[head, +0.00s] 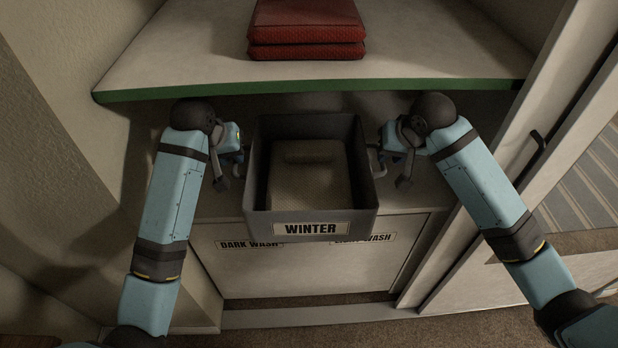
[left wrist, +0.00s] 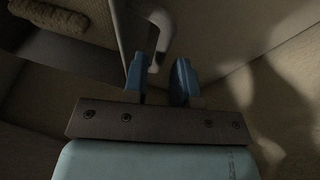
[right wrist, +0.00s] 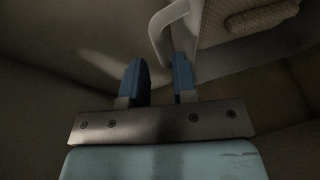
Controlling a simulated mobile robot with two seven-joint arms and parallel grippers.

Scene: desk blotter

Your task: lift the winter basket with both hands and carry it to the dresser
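The winter basket (head: 258,222) is a dark grey open bin with a WINTER label, centred in the head view below the upper shelf. A folded beige textile (head: 310,190) lies in it. Light handles stick out from both sides. My left gripper (head: 238,158) is at the left side, open, with the left handle (left wrist: 163,30) reaching between its fingertips in the left wrist view. My right gripper (head: 388,152) is at the right side, open, with the right handle (right wrist: 158,35) by its fingertips, close to the right finger. The dresser is not identifiable.
The green-edged upper shelf (head: 180,60) with folded red cloths (head: 306,30) is just behind and above. Walls flank the alcove. Below is a white front with DARK WASH (head: 248,244) and LIGHT WASH labels. A sliding door (head: 560,110) stands at the right; carpet lies at the bottom.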

